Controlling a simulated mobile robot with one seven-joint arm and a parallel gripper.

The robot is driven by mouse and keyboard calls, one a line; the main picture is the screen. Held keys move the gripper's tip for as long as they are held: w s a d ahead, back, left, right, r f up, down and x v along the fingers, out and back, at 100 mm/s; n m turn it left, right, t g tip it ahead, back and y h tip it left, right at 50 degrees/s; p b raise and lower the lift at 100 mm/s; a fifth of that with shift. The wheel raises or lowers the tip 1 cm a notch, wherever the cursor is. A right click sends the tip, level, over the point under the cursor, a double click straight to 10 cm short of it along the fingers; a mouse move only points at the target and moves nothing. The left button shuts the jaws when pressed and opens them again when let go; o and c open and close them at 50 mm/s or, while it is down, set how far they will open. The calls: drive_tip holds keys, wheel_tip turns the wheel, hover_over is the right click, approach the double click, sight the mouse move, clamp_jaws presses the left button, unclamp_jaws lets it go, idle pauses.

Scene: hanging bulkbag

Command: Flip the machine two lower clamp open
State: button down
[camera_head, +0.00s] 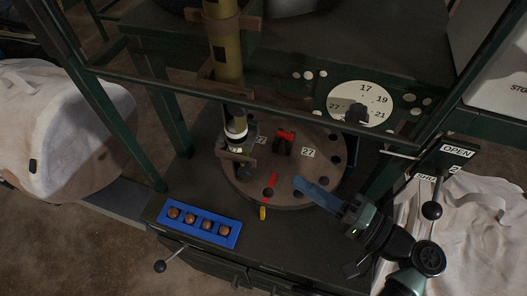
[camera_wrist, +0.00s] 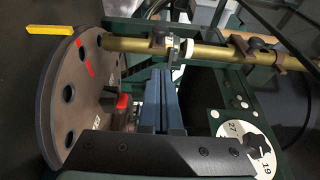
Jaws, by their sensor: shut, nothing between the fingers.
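My gripper (camera_head: 298,183) has blue fingers pressed together, with nothing between them. It is over the right front part of the round brown disc (camera_head: 312,180), pointing left toward a brass tube (camera_head: 228,60). In the head view the tube stands upright, and a brown clamp-like bracket (camera_head: 238,155) with a dark knob is low on it near the disc. The fingers are apart from this bracket, to its right. In the wrist view the shut fingers (camera_wrist: 161,72) point at the tube (camera_wrist: 215,50), near a small dark fitting (camera_wrist: 159,37). I cannot tell whether the lower clamp is open or shut.
A red block (camera_head: 284,142) and number labels sit on the disc. A blue tray (camera_head: 199,222) with several brown round pieces lies at the front left. A numbered white dial (camera_head: 361,104) is behind. Green frame posts and a lever with a black ball (camera_head: 432,210) flank the right.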

drive_tip(key=p+x, duration=0.1)
drive_tip(key=x, duration=0.9)
drive_tip(key=shift+p, duration=0.4)
